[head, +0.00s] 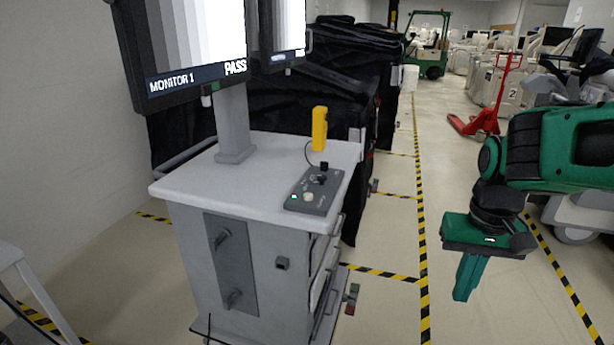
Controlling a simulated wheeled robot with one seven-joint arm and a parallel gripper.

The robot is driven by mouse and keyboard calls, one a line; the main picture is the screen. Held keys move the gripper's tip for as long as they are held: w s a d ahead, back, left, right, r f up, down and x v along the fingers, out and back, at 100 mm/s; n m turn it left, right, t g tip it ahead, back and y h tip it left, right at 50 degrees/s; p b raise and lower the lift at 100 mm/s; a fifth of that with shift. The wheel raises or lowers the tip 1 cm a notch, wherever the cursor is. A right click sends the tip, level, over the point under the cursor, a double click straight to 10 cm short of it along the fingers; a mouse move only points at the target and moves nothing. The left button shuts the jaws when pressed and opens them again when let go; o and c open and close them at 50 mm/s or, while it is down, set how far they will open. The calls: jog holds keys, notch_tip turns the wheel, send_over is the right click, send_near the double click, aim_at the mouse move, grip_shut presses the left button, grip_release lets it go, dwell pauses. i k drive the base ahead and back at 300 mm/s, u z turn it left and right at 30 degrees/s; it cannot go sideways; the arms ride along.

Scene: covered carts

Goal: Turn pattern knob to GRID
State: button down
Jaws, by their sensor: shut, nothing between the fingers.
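A grey control panel (314,191) lies on the right side of the white cart top (200,184). A dark knob (319,178) sits on the panel's upper part. A pale round button (308,197) and a small lit green spot are at its near end. The knob's labels are too small to read. Monitor 1 (200,45) stands on a post above the cart and shows grey vertical bars and "PASS". My green gripper (462,298) is shut and empty, pointing down over the floor to the right of the cart, well apart from the panel.
A yellow upright device (319,128) stands behind the panel, with a cable beside it. Black covered carts (345,85) stand behind. Floor between the cart and my arm is clear, with yellow-black tape lines. A red pallet jack (485,115) and a green forklift (428,50) are farther back.

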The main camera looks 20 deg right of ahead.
aim_at(321, 178)
jog(key=k, duration=1.3)
jog(key=u, duration=0.55)
jog(key=i, duration=2)
jog(key=z, duration=0.6)
